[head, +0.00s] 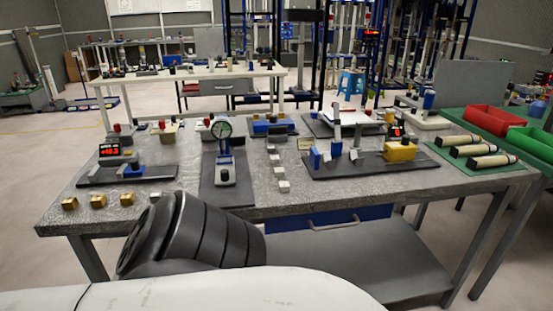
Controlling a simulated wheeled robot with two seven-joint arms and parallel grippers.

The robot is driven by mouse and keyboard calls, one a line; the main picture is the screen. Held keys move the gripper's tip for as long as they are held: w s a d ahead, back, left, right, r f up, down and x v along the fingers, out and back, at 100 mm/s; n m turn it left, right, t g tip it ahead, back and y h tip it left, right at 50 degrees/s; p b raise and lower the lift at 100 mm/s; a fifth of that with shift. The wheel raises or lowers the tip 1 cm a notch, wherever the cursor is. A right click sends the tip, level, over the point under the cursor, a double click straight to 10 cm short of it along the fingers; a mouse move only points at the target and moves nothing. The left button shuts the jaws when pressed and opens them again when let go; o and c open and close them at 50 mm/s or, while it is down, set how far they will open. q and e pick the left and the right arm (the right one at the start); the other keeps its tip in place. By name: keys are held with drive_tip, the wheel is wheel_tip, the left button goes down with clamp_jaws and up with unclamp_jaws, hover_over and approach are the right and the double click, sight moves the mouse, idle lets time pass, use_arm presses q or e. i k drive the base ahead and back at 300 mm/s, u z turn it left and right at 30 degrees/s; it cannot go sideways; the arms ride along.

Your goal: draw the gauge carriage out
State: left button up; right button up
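A round dial gauge (221,128) stands upright on a blue and grey stand (225,160), on a dark base plate (228,187) left of the bench's middle. To its left, a unit with a red lit display (110,150) stands on a long dark plate (150,176) with a small blue block (132,171). To the right, another dark plate (372,169) carries blue uprights (336,149) and a yellow block (399,151). I cannot tell which of these is the gauge carriage. Neither gripper shows; only a dark link of my arm is in front.
The grey bench top (300,205) has small brass blocks (98,201) at its front left and grey blocks (280,172) in the middle. Red (492,119) and green (531,142) bins and several cylinders (482,150) lie at right. The front middle strip is clear.

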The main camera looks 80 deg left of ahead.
sight(226, 175)
drive_tip(key=u, duration=2.4)
drive_tip(key=i, duration=0.05)
drive_tip(key=u, duration=0.05)
